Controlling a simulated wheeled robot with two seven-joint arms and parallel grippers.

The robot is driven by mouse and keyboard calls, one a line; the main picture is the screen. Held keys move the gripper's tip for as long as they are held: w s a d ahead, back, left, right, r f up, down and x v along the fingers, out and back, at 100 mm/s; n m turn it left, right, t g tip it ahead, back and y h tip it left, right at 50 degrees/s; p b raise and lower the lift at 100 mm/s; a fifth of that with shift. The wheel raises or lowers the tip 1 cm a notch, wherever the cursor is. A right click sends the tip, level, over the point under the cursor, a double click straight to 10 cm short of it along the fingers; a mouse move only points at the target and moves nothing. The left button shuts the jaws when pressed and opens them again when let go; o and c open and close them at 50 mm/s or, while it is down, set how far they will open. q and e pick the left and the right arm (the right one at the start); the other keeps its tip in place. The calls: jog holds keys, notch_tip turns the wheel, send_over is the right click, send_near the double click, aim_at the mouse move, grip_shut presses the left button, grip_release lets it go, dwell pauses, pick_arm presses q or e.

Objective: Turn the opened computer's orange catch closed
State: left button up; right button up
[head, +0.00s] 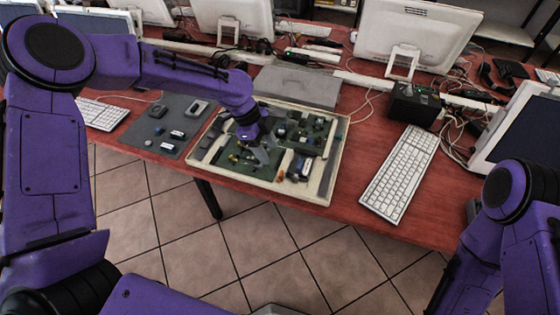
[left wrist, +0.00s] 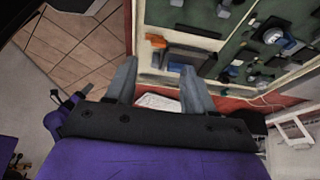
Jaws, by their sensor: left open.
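The opened computer (head: 325,192) lies on the red table as a shallow beige case with green boards inside. Its orange catch (left wrist: 155,41) shows in the left wrist view near the case's front edge, beyond my fingertips. In the head view a small orange spot (head: 281,175), likely the catch, sits near the case's front. My left gripper (head: 262,156) is over the case, pointing down, to the left of that spot. The left wrist view shows its two grey fingers (left wrist: 157,78) apart with nothing between them. My right gripper is out of view; only its arm shows at the right.
A grey mat (head: 172,125) with several small parts lies left of the case. A white keyboard (head: 398,175) lies to its right, with bare red table between. A grey box (head: 298,86) stands behind. Monitors and loose cables fill the table's back. Tiled floor is in front.

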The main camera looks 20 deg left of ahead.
aim_at(281, 173)
pick_arm(q)
jog(key=p+x, duration=0.1)
jog(key=x, duration=0.7)
jog(key=shift+s+d+f, duration=0.15)
jog(key=shift+d+f, duration=0.1)
grip_shut()
